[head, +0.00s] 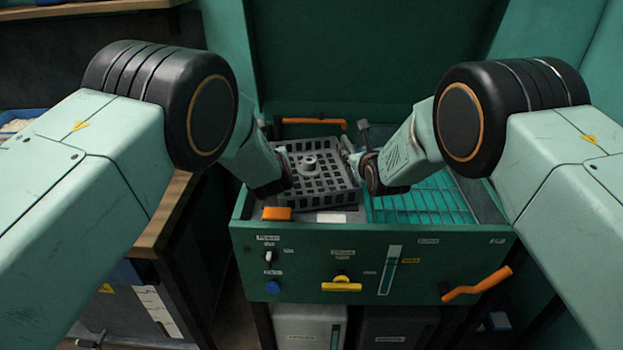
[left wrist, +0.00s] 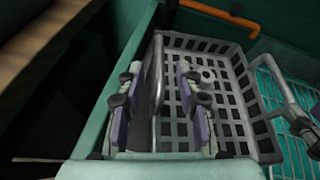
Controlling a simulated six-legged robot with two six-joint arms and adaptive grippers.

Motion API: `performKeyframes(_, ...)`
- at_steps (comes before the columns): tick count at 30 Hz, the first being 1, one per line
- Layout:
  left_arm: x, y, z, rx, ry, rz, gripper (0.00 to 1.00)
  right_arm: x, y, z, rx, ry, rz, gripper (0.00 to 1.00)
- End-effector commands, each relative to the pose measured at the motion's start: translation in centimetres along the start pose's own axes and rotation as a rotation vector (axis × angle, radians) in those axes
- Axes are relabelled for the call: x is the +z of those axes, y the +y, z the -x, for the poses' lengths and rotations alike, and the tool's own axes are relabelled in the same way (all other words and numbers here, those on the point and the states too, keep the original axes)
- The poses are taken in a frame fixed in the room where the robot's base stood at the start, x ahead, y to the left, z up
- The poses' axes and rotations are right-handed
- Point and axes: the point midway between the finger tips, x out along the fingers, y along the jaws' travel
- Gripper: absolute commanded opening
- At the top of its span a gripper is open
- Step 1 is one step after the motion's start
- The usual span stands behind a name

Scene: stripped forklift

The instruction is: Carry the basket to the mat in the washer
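The grey slotted basket (head: 328,201) sits inside the green washer (head: 375,238), left of centre, with a round grey part (head: 308,163) in it. Those fingers look spread, with gaps to the plate. In the head view my left gripper is mostly hidden behind its arm. My right gripper (head: 358,165) is at the basket's right side; its finger opening is unclear. A teal grid surface (head: 425,207) lies right of the basket; I cannot clearly identify the mat.
An orange bar (head: 313,122) crosses behind the basket. An orange block (head: 277,213) sits on the washer's front left rim, and an orange lever (head: 478,285) sticks out of the front panel. A wooden-edged bench (head: 165,215) stands left. The grid's right part is clear.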

Motion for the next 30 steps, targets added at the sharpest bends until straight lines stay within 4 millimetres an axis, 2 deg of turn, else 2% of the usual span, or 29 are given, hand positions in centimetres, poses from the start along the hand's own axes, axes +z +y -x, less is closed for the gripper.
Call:
performKeyframes(9,0.0,0.0,0.0,0.000,0.000,0.000,0.35,0.1,0.0,3.6,0.000,0.000,0.001,0.35)
performKeyframes(15,0.0,0.0,0.0,0.000,0.000,0.000,0.35,0.0,0.0,5.3,-0.006,0.000,0.006,0.35)
performKeyframes(30,0.1,0.0,0.0,0.000,0.000,0.000,0.35,0.1,0.0,6.0,-0.009,0.000,0.006,0.35)
